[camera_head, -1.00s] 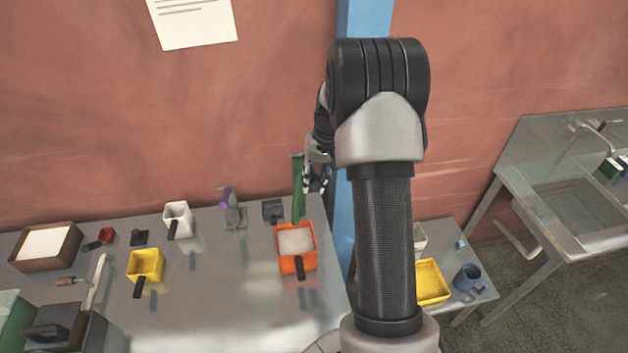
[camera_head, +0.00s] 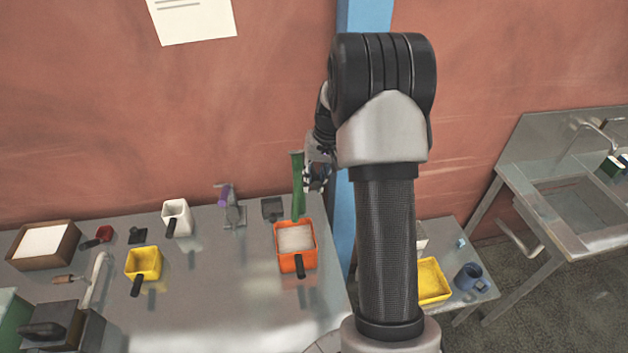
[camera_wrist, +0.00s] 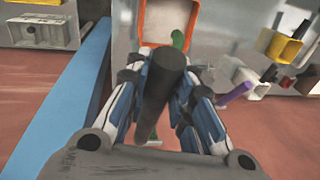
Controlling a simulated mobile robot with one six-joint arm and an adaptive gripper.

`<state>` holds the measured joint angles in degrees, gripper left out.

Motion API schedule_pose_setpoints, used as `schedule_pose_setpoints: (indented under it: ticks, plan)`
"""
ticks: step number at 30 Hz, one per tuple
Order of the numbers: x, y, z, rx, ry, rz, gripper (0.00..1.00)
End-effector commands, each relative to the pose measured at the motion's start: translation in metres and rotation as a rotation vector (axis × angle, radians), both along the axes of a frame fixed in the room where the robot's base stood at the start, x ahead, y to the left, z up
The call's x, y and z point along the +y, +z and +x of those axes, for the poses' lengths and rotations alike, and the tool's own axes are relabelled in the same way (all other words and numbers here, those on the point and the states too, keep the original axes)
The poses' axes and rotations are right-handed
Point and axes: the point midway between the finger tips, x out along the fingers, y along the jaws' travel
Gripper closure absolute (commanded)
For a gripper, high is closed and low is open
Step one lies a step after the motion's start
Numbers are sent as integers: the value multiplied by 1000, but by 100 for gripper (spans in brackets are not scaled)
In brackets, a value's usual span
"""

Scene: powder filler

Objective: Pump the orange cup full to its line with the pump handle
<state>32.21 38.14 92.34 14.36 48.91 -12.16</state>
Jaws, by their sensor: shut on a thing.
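The orange cup (camera_head: 296,262) stands upright on the metal table with its black handle toward the front. Pale powder shows inside it; I cannot make out its line. The green pump (camera_head: 298,190) rises just behind the cup, by the wall. My gripper (camera_head: 318,178) is beside the pump on its right, partly hidden by my arm. In the wrist view, my gripper (camera_wrist: 165,62) is shut on the dark pump handle (camera_wrist: 163,100).
A purple-handled device (camera_head: 230,205) and a small dark box (camera_head: 271,209) stand left of the pump. A white cup (camera_head: 177,216) and yellow cup (camera_head: 144,264) are farther left. A blue post (camera_head: 345,225) is close on the right. The table's front middle is clear.

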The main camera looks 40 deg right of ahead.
Motion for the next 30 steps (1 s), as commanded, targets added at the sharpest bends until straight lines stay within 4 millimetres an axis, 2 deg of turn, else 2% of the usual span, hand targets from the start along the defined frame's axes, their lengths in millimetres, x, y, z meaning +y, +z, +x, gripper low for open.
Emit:
schedule_pose_setpoints:
  ticks: [1,18,30]
  plan:
    - [0,-8,0,-15,-1,-8,100]
    - [1,-61,-3,-234,-2,-114,100]
    - [1,-90,-2,-370,-1,-180,100]
